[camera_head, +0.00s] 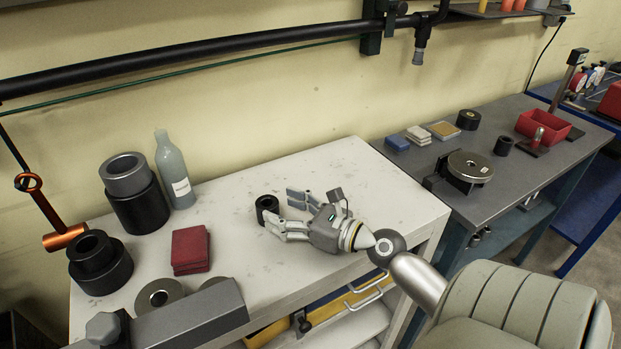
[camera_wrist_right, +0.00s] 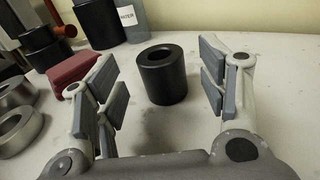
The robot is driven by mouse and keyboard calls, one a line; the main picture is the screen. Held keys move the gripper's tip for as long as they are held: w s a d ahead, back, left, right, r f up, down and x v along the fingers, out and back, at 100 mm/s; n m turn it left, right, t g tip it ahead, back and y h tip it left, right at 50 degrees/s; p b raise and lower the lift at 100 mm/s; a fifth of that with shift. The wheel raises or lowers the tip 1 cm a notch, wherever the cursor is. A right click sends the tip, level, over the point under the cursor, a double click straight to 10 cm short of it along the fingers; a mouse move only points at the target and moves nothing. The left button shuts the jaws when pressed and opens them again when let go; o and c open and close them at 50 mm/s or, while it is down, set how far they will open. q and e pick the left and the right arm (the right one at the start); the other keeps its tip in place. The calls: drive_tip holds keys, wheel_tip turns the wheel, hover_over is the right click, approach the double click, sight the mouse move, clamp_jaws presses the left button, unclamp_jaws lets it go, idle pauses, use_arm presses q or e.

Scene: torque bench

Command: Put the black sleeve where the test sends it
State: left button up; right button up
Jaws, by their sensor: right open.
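A black sleeve (camera_head: 266,208), a short hollow cylinder, stands upright on the white bench in the head view. It also shows in the right wrist view (camera_wrist_right: 162,79), beyond and between the two fingers. My right gripper (camera_head: 281,210) is open and empty, low over the white bench, its fingers pointing at the sleeve. A second small black cylinder (camera_head: 503,146) stands on the grey bench. A round metal-topped device (camera_head: 470,166) and a red open bin (camera_head: 545,128) are also there. My left gripper is not in view.
On the white bench (camera_head: 345,165) are a grey bottle (camera_head: 174,172), a red block (camera_head: 190,250), large black cylinders (camera_head: 137,205) and metal rings (camera_head: 158,293) at left. Blue and white blocks (camera_head: 418,135) lie on the grey bench. The white bench's right-hand part is mostly clear.

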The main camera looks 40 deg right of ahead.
drive_tip(key=b+v, duration=0.1)
drive_tip(key=v, duration=0.4)
drive_tip(key=shift+s+d+f+b, duration=0.1)
drive_tip(key=shift+s+f+b, duration=0.05)
drive_tip(key=shift+s+b, duration=0.25)
drive_tip(key=shift+s+d+r, duration=0.1)
drive_tip(key=shift+s+r, duration=0.05)
drive_tip(key=shift+s, duration=0.25)
drive_tip(key=shift+s+d+r, duration=0.1)
drive_tip(key=shift+s, duration=0.25)
